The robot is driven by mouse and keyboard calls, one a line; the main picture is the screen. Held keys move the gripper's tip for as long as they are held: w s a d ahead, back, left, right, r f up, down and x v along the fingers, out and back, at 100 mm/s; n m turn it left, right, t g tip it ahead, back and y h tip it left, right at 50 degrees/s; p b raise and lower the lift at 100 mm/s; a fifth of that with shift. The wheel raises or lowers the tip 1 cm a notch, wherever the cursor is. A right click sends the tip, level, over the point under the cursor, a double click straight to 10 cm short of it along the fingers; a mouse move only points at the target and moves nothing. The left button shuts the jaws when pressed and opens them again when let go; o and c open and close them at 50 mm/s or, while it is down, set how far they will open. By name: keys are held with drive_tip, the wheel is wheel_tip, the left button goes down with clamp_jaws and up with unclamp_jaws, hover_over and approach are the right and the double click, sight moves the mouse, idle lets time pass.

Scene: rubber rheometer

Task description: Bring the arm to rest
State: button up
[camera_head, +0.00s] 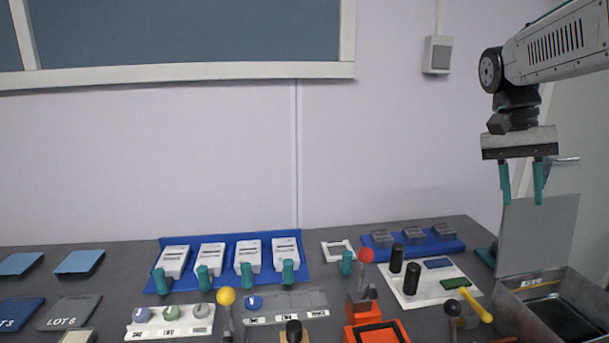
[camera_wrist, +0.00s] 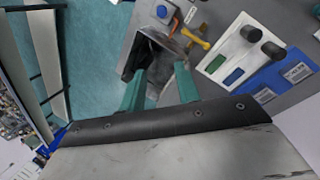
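My gripper (camera_head: 522,182) hangs at the upper right in the head view, with its two teal fingers pointing down. The fingers are apart with nothing between them. It is high above the right end of the bench, over the open metal box (camera_head: 541,281) with a raised lid. In the wrist view my gripper (camera_wrist: 160,82) also shows its two fingers apart and empty, with the box (camera_wrist: 137,57) beyond them. My arm reaches in from the upper right edge of the head view.
The grey bench (camera_head: 110,290) holds a blue rack (camera_head: 303,262) of white packs, a white tray (camera_head: 408,300) with black cylinders, a blue tray (camera_head: 455,246) with grey blocks, a red-knobbed lever (camera_head: 366,255) and a yellow-knobbed lever (camera_head: 226,296). A door stands behind at right. Air around the gripper is clear.

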drive_tip(key=s+a+f+n+t, duration=0.2)
drive_tip(key=s+a+f+n, duration=0.2)
drive_tip(key=s, duration=0.7)
drive_tip(key=s+a+f+n+t+y, duration=0.1)
drive_tip(key=s+a+f+n+t, duration=0.1)
drive_tip(key=s+a+f+n, duration=0.2)
drive_tip(key=shift+s+a+f+t+y, duration=0.3)
drive_tip(key=shift+s+a+f, duration=1.25)
drive_tip(key=shift+s, duration=1.8)
